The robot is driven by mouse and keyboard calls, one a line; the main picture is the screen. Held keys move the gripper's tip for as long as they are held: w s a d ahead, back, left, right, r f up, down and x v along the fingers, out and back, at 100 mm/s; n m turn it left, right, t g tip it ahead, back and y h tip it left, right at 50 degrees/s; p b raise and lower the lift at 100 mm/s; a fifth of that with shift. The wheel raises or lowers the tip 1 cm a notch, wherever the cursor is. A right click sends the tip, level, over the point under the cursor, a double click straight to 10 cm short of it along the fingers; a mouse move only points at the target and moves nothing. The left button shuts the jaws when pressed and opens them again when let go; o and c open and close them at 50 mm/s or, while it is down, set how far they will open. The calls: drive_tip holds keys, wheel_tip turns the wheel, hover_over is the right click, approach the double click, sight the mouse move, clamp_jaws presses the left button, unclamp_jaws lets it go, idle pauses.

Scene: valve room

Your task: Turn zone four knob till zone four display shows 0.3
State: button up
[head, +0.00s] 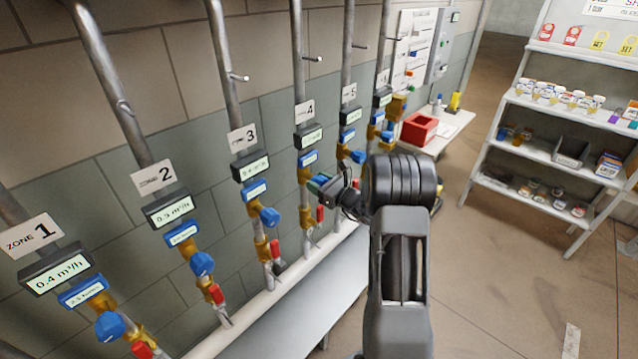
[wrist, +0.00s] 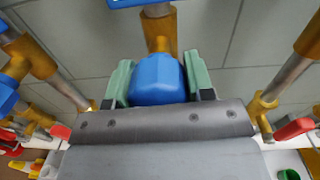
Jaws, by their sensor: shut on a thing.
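The zone four pipe has a "4" sign (head: 305,111), a black-framed flow display (head: 309,137) and a smaller blue-framed display (head: 308,159). The flow display's digits are too small to read surely in the head view. The zone four knob (wrist: 158,79) is blue and sits on a brass valve body (wrist: 160,32) in the wrist view. My gripper (wrist: 158,84) is shut on it, one green-padded finger on each side.
Neighbouring zones carry similar blue knobs, such as zone three's (head: 269,217), with red-handled valves below (head: 275,249). A ledge runs under the pipes. A white table with a red bin (head: 419,129) stands behind, and a stocked shelf (head: 560,150) stands right. Floor between is clear.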

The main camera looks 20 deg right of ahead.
drive_tip(key=shift+m, duration=0.6)
drive_tip(key=o, duration=0.9)
drive_tip(key=shift+s, duration=0.15)
drive_tip(key=b+v, duration=0.1)
drive_tip(key=v, duration=1.2)
drive_tip(key=shift+s+d+b, duration=0.15)
drive_tip(key=shift+s+b, duration=0.1)
drive_tip(key=shift+b, duration=0.05)
